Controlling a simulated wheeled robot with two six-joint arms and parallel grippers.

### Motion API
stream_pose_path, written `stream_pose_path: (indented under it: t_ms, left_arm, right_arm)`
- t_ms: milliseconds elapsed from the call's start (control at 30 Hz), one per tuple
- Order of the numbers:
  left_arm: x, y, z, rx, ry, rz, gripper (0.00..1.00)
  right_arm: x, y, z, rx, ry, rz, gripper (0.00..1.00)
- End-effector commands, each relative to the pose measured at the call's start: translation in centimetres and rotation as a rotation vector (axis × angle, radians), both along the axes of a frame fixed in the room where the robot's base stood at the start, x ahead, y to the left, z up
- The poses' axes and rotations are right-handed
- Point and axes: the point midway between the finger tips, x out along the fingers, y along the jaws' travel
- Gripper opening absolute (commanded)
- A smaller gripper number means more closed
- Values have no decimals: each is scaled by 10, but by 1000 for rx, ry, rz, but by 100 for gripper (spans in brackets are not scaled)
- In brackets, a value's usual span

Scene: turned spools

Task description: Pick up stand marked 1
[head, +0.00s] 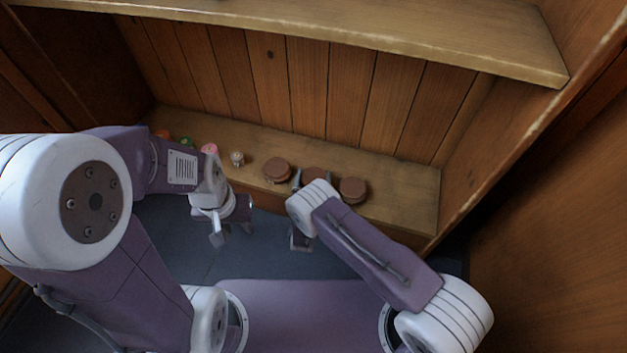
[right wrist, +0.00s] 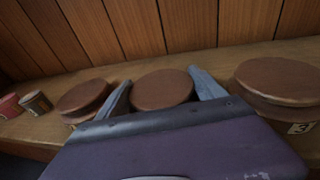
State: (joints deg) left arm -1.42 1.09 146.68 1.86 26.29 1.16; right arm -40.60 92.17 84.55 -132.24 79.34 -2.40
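Three brown round-topped stands are in a row on the shelf in the head view: a left one (head: 277,168), a middle one (head: 314,173) and a right one (head: 352,188). In the right wrist view the right stand (right wrist: 280,80) shows a "3" label. The middle stand (right wrist: 162,90) and left stand (right wrist: 84,97) show no readable mark; their fronts are mostly hidden by my gripper. My right gripper (right wrist: 160,82) is open, its fingers on either side of the middle stand; contact cannot be told. My left gripper (head: 232,232) is open and empty, away from the shelf.
Small spools stand left of the stands: a tan one (head: 237,158), a pink one (head: 209,148), a green one (head: 186,142) and an orange one (head: 163,134). An upper shelf board (head: 400,42) overhangs. A wooden side wall closes the right end.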

Motion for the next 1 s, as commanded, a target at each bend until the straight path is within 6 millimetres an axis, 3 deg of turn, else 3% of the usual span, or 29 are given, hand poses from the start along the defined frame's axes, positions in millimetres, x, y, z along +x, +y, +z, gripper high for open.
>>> stream_pose_path:
  t_ms: [33, 100, 367, 467, 633, 1000]
  left_arm:
    - [0, 0, 0, 0, 0, 0, 36]
    - [0, 0, 0, 0, 0, 0, 36]
    - [0, 0, 3, 0, 0, 0, 36]
    - [0, 0, 13, 0, 0, 0, 36]
    - [0, 0, 42, 0, 0, 0, 36]
    - [0, 0, 102, 0, 0, 0, 36]
  right_arm:
    - [-1, 0, -1, -2, 3, 0, 42]
    - [-1, 0, -1, -1, 3, 0, 30]
    - [-1, 0, 2, -1, 5, 0, 30]
    - [-1, 0, 13, -1, 4, 0, 30]
    - [-1, 0, 49, 0, 2, 0, 30]
    - [-28, -81, 97, -3, 5, -5, 30]
